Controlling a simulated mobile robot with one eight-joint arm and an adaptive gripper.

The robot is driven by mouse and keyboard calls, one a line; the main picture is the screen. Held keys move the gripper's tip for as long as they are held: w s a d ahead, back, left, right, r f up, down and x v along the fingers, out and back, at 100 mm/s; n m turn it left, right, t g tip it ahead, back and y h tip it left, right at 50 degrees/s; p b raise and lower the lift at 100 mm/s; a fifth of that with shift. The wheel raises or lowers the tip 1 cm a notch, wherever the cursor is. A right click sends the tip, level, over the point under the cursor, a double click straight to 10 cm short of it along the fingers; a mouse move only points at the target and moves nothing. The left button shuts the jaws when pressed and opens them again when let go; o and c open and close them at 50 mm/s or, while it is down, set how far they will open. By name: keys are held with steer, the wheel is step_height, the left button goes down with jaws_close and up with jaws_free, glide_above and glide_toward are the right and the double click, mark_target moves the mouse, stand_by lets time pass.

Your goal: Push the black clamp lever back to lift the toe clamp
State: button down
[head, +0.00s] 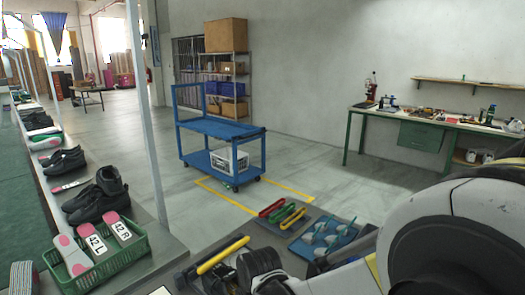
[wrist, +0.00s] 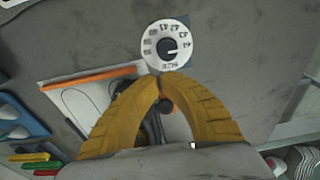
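In the wrist view, my gripper (wrist: 164,76) has its two ribbed yellow fingers curved together, with the tips meeting and nothing clearly held. A small dark round knob (wrist: 166,104) shows through the gap between the fingers, perhaps the end of the clamp lever. Other dark parts (wrist: 152,128) lie beside it, mostly hidden by the left finger. I cannot tell whether the fingers touch them. The toe clamp is not clearly visible. A white numbered size dial (wrist: 168,45) sits just beyond the fingertips.
A white plate with an orange edge (wrist: 92,77) lies left of the fingers. In the head view, red, green and yellow tools (head: 283,212) and a blue tray (head: 325,238) lie on the bench. A green crate (head: 110,265) stands at left, and a blue cart (head: 222,145) behind.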

steer(key=shift+w+a, duration=1.05)
steer(key=shift+a, duration=0.15)
steer(key=shift+s+d, duration=0.1)
step_height(320, 180, up, 9)
steer(key=p, duration=0.6)
steer(key=shift+s+d, duration=0.4)
steer(key=shift+d, duration=0.05)
stand_by(0.3)
